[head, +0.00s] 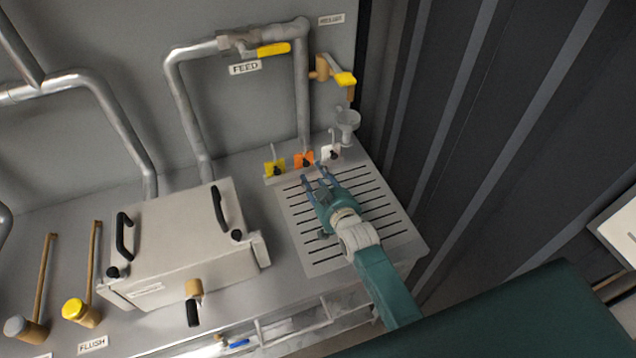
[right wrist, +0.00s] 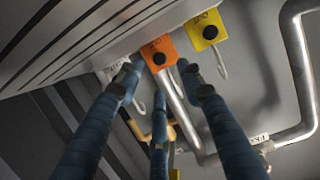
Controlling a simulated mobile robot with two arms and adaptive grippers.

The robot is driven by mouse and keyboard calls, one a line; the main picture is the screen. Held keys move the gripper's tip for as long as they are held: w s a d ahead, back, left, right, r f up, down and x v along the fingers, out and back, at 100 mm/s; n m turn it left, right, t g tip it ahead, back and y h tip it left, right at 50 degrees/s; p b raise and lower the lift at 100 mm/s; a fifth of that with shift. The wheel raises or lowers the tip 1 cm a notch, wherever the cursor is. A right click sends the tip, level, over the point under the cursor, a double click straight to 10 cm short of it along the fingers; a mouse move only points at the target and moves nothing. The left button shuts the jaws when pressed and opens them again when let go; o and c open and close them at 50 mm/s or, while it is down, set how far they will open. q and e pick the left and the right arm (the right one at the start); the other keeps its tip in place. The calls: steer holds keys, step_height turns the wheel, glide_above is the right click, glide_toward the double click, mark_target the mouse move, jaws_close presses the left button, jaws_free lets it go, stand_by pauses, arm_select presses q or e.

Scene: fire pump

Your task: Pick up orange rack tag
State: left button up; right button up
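The orange rack tag (head: 299,159) with a black knob stands on the rack at the back of the slotted tray, between the yellow tag (head: 270,168) and the white tag (head: 332,150). My right gripper (head: 314,178) points at the orange tag from just in front of it. In the right wrist view the orange tag (right wrist: 158,46) shows between the fingers of the right gripper (right wrist: 160,82), which are spread apart with nothing between their tips. The yellow tag (right wrist: 201,22) is beside it; the white tag is mostly hidden behind a finger. My left gripper is not in view.
The slotted tray (head: 409,245) lies under my right arm. A pale box (head: 180,240) with black handles stands to the left. The feed pipe (head: 302,95), yellow-handled valves and a small funnel (head: 347,119) are behind. A dark ribbed wall (head: 450,100) bounds the right side.

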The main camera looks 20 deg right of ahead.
mark_target(307, 164)
steer(key=b+x, duration=0.1)
steer(key=x, duration=0.1)
steer(key=b+x, duration=0.2)
steer(key=shift+w+f+b, duration=0.2)
steer(key=shift+f+b, duration=0.1)
steer(key=shift+b+x, duration=0.95)
steer(key=shift+x, duration=0.5)
steer(key=shift+r, duration=0.15)
steer(key=c, duration=0.9)
steer(key=shift+r, duration=0.2)
steer(key=shift+r+p, duration=2.1)
steer(key=shift+p, duration=0.2)
jaws_close()
